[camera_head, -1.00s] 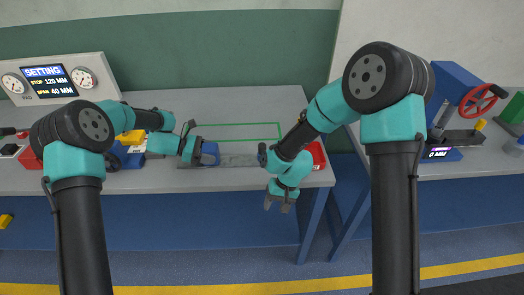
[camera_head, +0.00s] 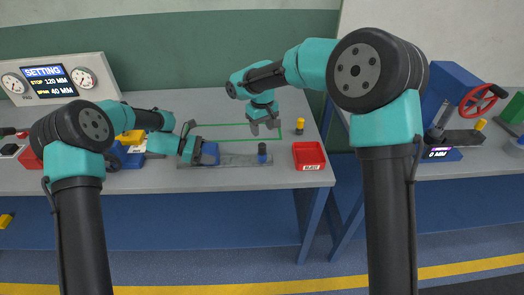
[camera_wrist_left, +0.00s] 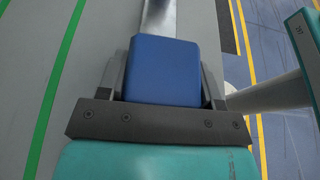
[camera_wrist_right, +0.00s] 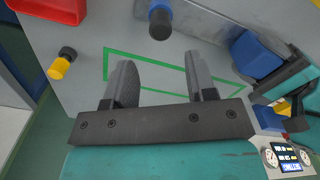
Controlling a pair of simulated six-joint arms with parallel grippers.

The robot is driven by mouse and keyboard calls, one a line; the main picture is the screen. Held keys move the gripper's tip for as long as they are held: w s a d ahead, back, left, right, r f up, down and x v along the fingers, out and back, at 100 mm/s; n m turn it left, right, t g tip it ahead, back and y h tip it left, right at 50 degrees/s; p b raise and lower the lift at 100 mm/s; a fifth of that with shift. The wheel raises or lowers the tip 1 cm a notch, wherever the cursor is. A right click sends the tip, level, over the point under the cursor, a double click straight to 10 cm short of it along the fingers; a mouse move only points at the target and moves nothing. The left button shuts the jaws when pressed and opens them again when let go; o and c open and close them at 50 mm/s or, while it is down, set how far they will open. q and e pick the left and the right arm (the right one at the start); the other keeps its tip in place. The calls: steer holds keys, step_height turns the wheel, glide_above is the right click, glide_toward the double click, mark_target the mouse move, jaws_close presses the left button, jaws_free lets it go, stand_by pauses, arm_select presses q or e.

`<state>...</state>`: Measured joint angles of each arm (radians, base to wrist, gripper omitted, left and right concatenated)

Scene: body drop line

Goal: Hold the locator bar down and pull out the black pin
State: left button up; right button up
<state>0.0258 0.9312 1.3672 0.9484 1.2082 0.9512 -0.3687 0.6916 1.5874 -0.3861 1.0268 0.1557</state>
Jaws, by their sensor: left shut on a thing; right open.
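The grey locator bar (camera_head: 235,160) lies along the front of the bench, with a blue block (camera_head: 210,153) at its left end. My left gripper (camera_wrist_left: 162,75) is shut on the blue block, one finger on each side. The bar (camera_wrist_left: 160,18) runs away from the block in the left wrist view. The black pin (camera_head: 262,153) stands upright at the bar's right end; it also shows at the top of the right wrist view (camera_wrist_right: 160,20). My right gripper (camera_head: 266,127) is open and empty, behind the black pin over the green-outlined area, apart from the pin.
A yellow pin with a dark top (camera_head: 300,126) stands right of the green outline (camera_head: 225,125). A red REJECT tray (camera_head: 308,166) sits at the bench's front right corner. A gauge panel (camera_head: 55,80) stands at the back left. The outlined area is clear.

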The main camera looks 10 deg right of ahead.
mark_target(262, 144)
steer(key=shift+f, duration=0.2)
steer(key=shift+f, duration=4.4)
jaws_close()
steer(key=shift+r, duration=0.1)
